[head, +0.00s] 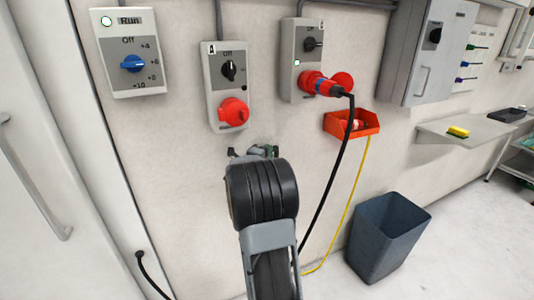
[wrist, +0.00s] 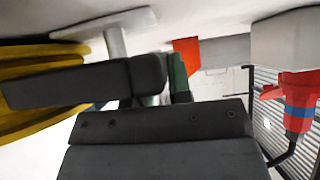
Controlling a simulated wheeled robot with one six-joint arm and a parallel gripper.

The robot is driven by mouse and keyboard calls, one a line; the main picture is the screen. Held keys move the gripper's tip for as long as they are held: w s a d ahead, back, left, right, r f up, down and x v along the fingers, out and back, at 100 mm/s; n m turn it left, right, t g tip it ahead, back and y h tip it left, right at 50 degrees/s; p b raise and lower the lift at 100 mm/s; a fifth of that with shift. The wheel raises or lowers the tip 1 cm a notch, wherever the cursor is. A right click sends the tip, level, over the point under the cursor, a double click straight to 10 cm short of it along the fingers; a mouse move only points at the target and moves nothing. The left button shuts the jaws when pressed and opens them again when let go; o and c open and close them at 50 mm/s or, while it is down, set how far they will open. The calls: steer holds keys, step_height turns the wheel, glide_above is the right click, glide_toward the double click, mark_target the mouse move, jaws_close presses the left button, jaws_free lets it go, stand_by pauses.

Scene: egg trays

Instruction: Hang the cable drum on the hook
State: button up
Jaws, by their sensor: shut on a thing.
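The cable drum shows in the wrist view as a wound yellow cable (wrist: 30,90) at the left edge, with dark green frame parts (wrist: 177,75) at the middle. My gripper (wrist: 160,82) is shut on the drum's frame; its dark finger covers part of the drum. In the head view my gripper (head: 253,152) is close to the wall, and my black wrist hides most of the drum. A pale grey peg with a wider plate (wrist: 114,45), likely the hook, stands near the drum in the wrist view. I cannot tell whether they touch.
Switch boxes (head: 228,85) hang on the wall above my gripper. A red plug (head: 320,84) with a black cable, a red bin (head: 352,124) and a hanging yellow cable (head: 358,190) are to the right. A dark waste bin (head: 388,235) stands on the floor.

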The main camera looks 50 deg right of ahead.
steer(key=shift+s+f, duration=0.1)
steer(key=shift+f, duration=0.75)
steer(key=o, duration=0.3)
steer(key=shift+o, duration=0.7)
steer(key=shift+f, duration=0.15)
steer(key=shift+o, duration=0.2)
steer(key=shift+a+f, duration=0.1)
steer(key=shift+a, duration=0.15)
steer(key=shift+o, duration=1)
steer(key=r+v, duration=0.2)
steer(key=v, duration=1.1)
steer(key=shift+a, duration=0.2)
